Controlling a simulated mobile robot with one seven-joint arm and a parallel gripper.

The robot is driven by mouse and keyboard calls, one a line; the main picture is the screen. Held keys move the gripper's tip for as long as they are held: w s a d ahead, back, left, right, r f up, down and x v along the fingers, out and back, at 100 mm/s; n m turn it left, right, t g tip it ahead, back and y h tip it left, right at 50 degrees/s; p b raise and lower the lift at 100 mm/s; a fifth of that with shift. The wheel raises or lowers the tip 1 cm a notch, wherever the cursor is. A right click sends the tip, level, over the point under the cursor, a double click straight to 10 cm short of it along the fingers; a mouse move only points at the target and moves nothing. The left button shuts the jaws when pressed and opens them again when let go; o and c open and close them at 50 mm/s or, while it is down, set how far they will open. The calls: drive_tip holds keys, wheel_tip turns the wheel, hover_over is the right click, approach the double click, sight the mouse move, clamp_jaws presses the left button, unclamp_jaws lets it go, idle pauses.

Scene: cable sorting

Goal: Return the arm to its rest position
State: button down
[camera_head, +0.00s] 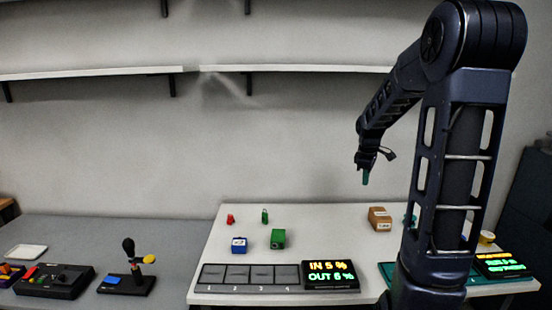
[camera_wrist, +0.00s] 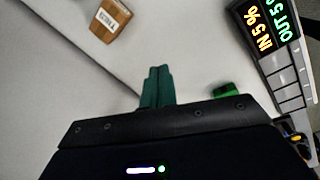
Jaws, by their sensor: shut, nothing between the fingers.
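My gripper (camera_head: 366,177) hangs above the white table (camera_head: 330,225), with its green fingertips pointing down. It is shut and empty. In the wrist view its two green fingers (camera_wrist: 158,86) lie side by side, with bare table beyond them. My arm reaches up on the right side of the head view and bends over toward the table. It hides part of the table's right side.
A brown box (camera_head: 379,218) stands right of the gripper. A green block (camera_head: 277,238), a blue block (camera_head: 239,244) and small red (camera_head: 230,218) and green items lie left. A numbered tray with a display (camera_head: 331,275) lines the front edge. Shelves (camera_head: 300,68) cross the back wall.

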drive_tip(key=s+a+r+m+t, duration=0.1)
drive_tip(key=s+m, duration=0.3)
drive_tip(key=s, duration=0.5)
drive_tip(key=s+a+r+m+t, duration=0.1)
drive_tip(key=s+a+r+m, duration=0.1)
drive_tip(key=s, duration=0.7)
drive_tip(key=s+a+r+m+t+y, duration=0.1)
drive_tip(key=s+r+m, duration=0.3)
drive_tip(key=s, duration=0.5)
drive_tip(key=shift+s+a+m, duration=0.3)
drive_tip(key=shift+a+m, duration=0.5)
drive_tip(key=shift+a, duration=0.05)
